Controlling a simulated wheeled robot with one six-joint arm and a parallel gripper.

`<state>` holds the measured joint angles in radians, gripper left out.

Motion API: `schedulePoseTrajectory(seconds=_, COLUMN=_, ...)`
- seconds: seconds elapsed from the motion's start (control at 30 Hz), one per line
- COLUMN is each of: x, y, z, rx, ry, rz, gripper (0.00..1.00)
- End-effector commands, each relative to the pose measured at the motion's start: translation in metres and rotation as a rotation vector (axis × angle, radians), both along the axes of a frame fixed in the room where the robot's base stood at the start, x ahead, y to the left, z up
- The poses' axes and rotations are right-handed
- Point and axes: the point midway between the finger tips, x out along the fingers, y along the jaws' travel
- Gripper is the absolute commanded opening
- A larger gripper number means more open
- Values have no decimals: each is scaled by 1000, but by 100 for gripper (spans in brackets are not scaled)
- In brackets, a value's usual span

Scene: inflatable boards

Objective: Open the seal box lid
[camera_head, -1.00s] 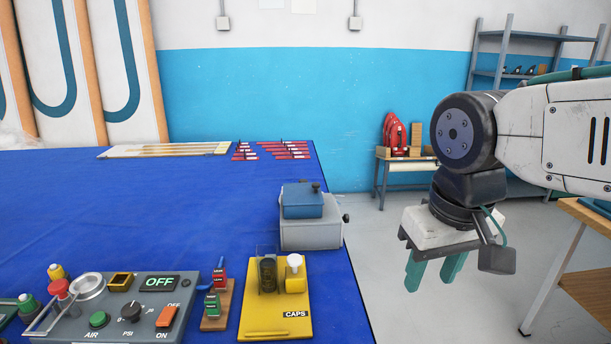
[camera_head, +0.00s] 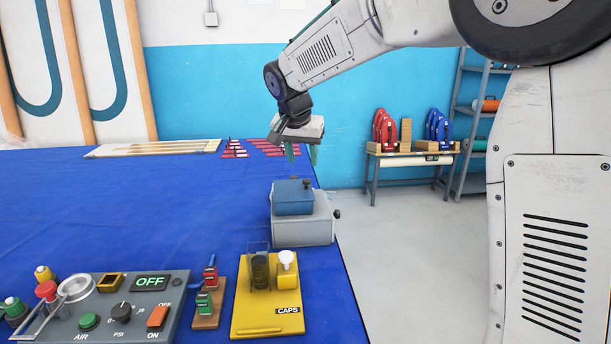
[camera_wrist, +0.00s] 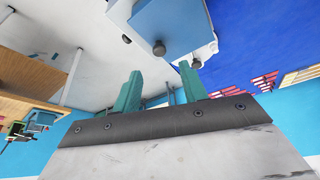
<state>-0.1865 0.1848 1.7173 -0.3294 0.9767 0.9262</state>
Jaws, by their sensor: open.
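The seal box (camera_head: 303,228) is a light grey box near the right edge of the blue table. Its blue lid (camera_head: 293,200) sits on top, with a small dark knob (camera_head: 308,183). A second dark knob (camera_head: 337,214) is on the box's right side. My gripper (camera_head: 301,155) is open and empty, above and behind the box, apart from it. In the wrist view, the teal fingers (camera_wrist: 160,90) are spread, and the blue lid (camera_wrist: 170,24) and its dark knob (camera_wrist: 159,48) show beyond them.
A grey control panel (camera_head: 105,310) reading OFF and a yellow CAPS board (camera_head: 270,305) stand in front. Red pieces (camera_head: 234,148) and pale strips (camera_head: 150,148) lie at the table's back. A side table (camera_head: 412,158) holds red and blue items. The middle of the blue table (camera_head: 130,215) is clear.

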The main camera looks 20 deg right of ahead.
Motion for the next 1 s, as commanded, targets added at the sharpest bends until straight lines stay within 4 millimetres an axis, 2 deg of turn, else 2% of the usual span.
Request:
schedulePoseTrajectory(seconds=0.4, x=19, y=-14, z=-57, rx=-1, ry=3, rz=0, gripper=43)
schedulePoseTrajectory(seconds=0.57, x=22, y=-16, z=-65, rx=0, ry=0, rz=0, gripper=43)
schedulePoseTrajectory(seconds=0.8, x=22, y=-16, z=-66, rx=0, ry=1, rz=1, gripper=43)
schedulePoseTrajectory(seconds=0.83, x=22, y=-16, z=-66, rx=0, ry=1, rz=1, gripper=37)
schedulePoseTrajectory(seconds=0.97, x=22, y=-16, z=-66, rx=0, ry=1, rz=1, gripper=1)
schedulePoseTrajectory(seconds=1.0, x=22, y=-16, z=-66, rx=0, ry=1, rz=1, gripper=0)
